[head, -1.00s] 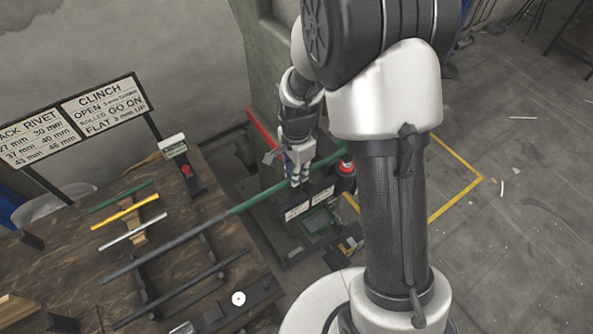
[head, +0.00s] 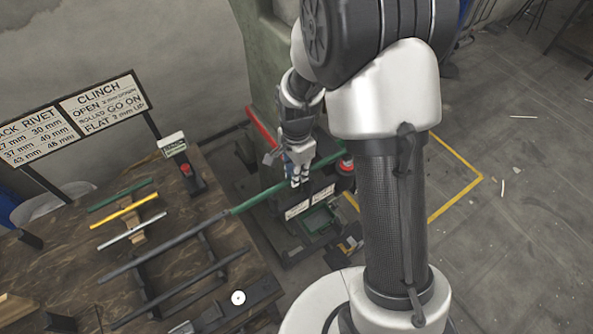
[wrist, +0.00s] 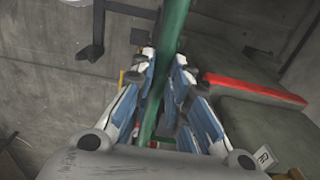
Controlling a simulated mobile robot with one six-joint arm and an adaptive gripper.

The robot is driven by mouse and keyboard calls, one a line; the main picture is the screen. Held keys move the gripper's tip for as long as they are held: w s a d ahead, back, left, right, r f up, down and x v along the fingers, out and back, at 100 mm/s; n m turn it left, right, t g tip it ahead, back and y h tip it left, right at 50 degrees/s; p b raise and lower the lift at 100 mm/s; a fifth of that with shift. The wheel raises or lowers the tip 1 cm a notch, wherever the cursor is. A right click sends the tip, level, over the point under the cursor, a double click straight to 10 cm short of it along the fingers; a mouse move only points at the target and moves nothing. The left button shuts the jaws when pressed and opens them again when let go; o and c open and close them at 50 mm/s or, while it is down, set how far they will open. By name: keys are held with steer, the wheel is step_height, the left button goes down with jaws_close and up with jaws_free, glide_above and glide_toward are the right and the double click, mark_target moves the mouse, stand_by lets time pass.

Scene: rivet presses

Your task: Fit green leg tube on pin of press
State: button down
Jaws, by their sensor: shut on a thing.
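My gripper (head: 297,180) is shut on the green leg tube (head: 262,198), in front of the press (head: 262,65). The tube slants from the table's right side up to the right, past my fingers. Its lower left end lines up with a long grey length over the table; I cannot tell whether they are one piece. In the wrist view the green tube (wrist: 174,28) runs between the two fingers of my gripper (wrist: 165,75). The pin of the press cannot be made out, and my arm covers part of the press.
The wooden table (head: 75,245) at left holds a rack with green, yellow (head: 125,210) and silver rods. A sign (head: 75,115) stands behind. A red bar (head: 262,130) is near the press. Floor at right is mostly clear.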

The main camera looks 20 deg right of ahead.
steer(key=shift+f+b, duration=0.75)
steer(key=shift+f, duration=0.4)
steer(key=shift+r, duration=0.1)
steer(key=c, duration=1.5)
jaws_free()
steer(key=shift+o, duration=0.2)
step_height(320, 180, up, 12)
